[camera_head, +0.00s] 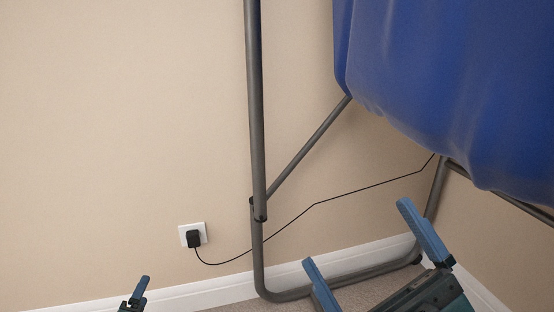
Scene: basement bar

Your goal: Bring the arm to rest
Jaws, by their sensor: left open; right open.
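My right gripper (356,232) is at the lower right, its two blue fingers spread wide with nothing between them. It appears in front of the metal frame's foot and the baseboard. My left gripper (135,292) shows only as a small dark and blue tip at the bottom edge, left of centre. It is open, and no held object shows at it. Most of both arms lies outside the view.
A grey metal tube frame (257,110) stands by the beige wall (120,120), under a large blue covering (440,80). A black plug (193,238) sits in a white wall socket (183,230), and its cable (350,191) runs right. A white baseboard (190,297) borders the carpet.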

